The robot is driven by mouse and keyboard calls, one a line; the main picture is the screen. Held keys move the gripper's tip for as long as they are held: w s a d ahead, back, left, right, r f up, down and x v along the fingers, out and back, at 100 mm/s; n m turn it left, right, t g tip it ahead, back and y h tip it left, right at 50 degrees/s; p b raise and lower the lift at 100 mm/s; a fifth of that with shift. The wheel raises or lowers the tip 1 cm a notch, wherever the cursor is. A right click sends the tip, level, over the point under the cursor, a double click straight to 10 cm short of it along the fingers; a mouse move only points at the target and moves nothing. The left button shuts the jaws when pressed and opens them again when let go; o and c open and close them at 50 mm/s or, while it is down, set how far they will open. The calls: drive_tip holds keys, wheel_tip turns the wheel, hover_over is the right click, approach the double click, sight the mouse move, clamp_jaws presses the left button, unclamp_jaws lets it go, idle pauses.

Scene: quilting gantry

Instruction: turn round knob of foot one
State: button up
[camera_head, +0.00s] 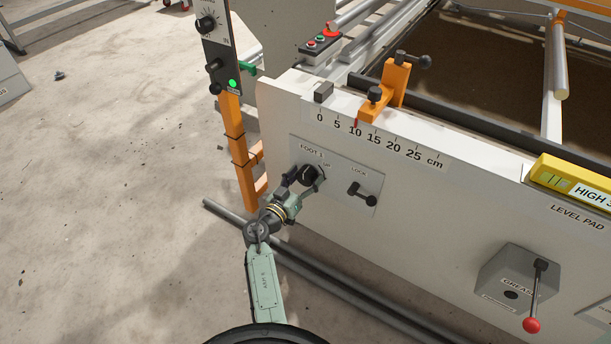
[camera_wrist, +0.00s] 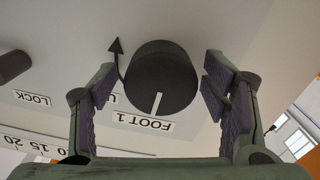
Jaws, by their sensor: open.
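The round black knob of foot one (camera_wrist: 162,78) is on the white panel, with a white pointer line on it, a "FOOT 1" label (camera_wrist: 146,121) beside it and a curved arrow next to it. In the wrist view my gripper (camera_wrist: 158,88) is open, with one finger on each side of the knob. A gap shows on the left; the right finger is close to the knob, and I cannot tell if it touches. In the head view my gripper (camera_head: 300,180) is at the knob (camera_head: 310,174) and partly hides it.
A black lock lever (camera_head: 362,194) is right of the knob on the same plate. Above are a cm scale (camera_head: 375,141) and an orange clamp (camera_head: 385,92). A grease box (camera_head: 515,280) with a red-tipped lever is at the lower right. An orange post (camera_head: 235,150) stands at the left.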

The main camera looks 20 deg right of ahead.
drive_tip(key=shift+w+d, duration=0.1)
drive_tip(key=shift+c, duration=0.3)
drive_tip(key=c, duration=1.1)
